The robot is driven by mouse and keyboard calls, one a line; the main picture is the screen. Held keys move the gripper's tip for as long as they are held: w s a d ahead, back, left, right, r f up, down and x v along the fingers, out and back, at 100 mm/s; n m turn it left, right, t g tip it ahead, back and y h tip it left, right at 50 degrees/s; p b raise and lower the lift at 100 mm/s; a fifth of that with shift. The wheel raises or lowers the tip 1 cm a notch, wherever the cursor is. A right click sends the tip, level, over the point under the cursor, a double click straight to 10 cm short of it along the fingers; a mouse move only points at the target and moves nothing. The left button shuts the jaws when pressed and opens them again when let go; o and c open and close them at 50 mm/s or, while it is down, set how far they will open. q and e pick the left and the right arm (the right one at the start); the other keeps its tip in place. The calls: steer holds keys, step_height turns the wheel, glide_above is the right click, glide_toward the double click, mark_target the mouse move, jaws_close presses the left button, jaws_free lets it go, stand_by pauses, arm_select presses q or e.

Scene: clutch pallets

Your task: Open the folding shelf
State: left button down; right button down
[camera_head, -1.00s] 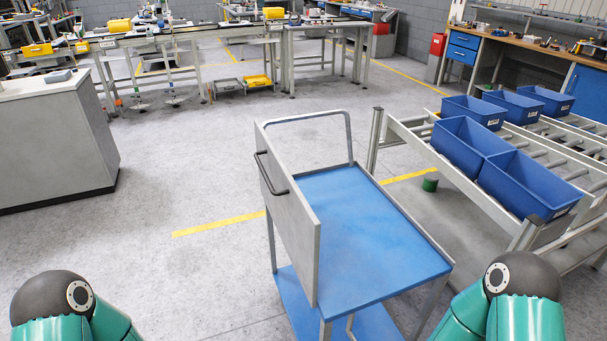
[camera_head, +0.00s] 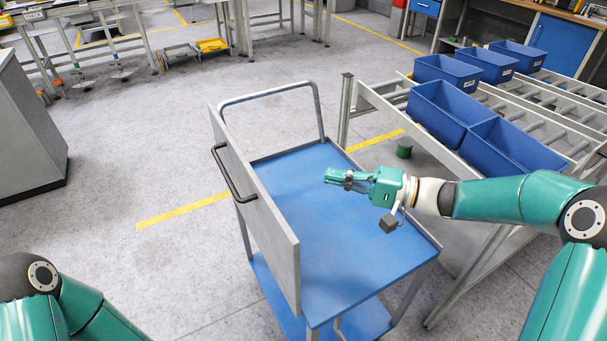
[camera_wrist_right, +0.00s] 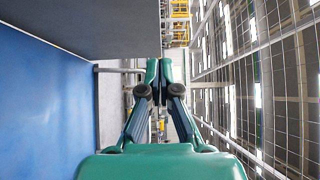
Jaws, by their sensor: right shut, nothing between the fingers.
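The folding shelf is a grey panel (camera_head: 268,222) standing upright along the left side of a cart with a blue top (camera_head: 330,265). A dark handle (camera_head: 222,177) is fixed to its outer, left face. My right gripper (camera_head: 328,176) is above the cart's blue top, to the right of the panel and apart from it. Its fingers point left towards the panel; they are shut and empty. In the right wrist view the shut fingers (camera_wrist_right: 165,64) show beside a grey surface and the blue top. My left arm shows at the lower left, but its gripper is out of view.
A roller rack (camera_head: 548,108) with several blue bins (camera_head: 513,147) stands close to the cart's right. A grey cabinet (camera_head: 25,130) stands at far left. Floor (camera_head: 150,180) left of the cart is clear. The cart has a rear push bar (camera_head: 270,92).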

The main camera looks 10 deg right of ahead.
steer(key=p, duration=0.3)
glide_toward(255, 173)
steer(key=w+a, duration=0.2)
steer(key=w, duration=0.3)
steer(key=a, duration=0.1)
steer(key=s+a+p, duration=0.1)
steer(key=a, duration=0.1)
steer(key=shift+s+a+f, duration=0.1)
steer(key=shift+s+f, duration=0.1)
steer(key=shift+s, duration=0.15)
steer(key=shift+a, duration=0.1)
